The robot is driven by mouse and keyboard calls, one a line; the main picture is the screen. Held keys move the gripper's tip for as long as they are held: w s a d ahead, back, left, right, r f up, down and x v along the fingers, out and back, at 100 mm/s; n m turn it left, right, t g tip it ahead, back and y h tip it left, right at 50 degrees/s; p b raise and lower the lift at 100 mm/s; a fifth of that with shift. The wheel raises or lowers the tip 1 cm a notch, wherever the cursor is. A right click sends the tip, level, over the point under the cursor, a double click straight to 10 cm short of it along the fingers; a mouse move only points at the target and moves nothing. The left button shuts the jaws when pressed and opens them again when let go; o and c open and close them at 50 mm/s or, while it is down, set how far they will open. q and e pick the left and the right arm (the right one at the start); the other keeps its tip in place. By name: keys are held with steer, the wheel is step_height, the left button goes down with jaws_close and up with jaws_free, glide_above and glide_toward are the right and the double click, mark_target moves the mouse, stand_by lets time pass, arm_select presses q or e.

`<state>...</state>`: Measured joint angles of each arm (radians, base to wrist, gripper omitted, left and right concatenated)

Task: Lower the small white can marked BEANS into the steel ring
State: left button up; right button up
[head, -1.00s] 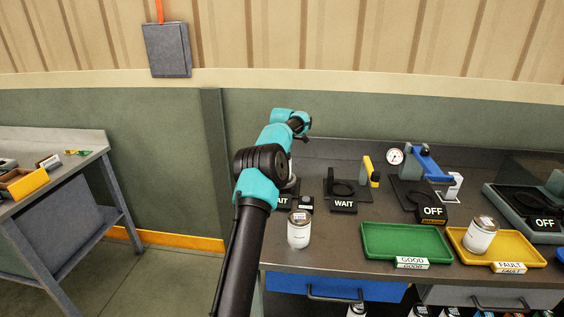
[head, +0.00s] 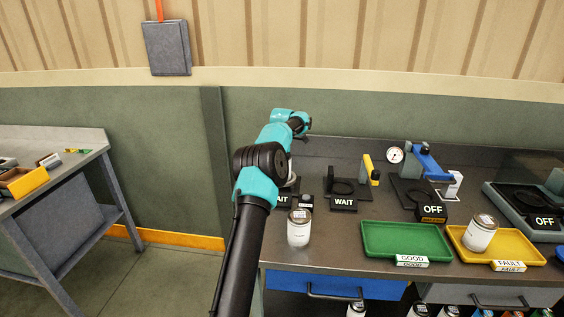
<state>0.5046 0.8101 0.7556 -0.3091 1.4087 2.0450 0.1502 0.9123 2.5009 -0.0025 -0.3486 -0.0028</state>
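A small white can (head: 299,230) with a metal lid stands upright near the bench's front edge. A dark ring-shaped holder (head: 343,188) sits behind a WAIT sign. Another station behind a second WAIT sign is mostly covered by my arm; I cannot tell which ring is the steel one. My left arm reaches over the bench's left end, and its gripper is hidden behind the arm. My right gripper is not in view.
A green GOOD tray (head: 372,252) is empty beside the yellow FAULT tray (head: 536,258). Behind them stand a blue-levered press with a gauge (head: 395,155) and OFF sign (head: 432,211), and another OFF station (head: 541,223) at right. A side table (head: 88,141) stands at left.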

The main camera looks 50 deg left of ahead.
arm_select(q)
steer(key=shift+f, duration=1.3)
stand_by(2.1)
stand_by(1.3)
steer(key=o, duration=1.1)
steer(key=shift+r, duration=4.5)
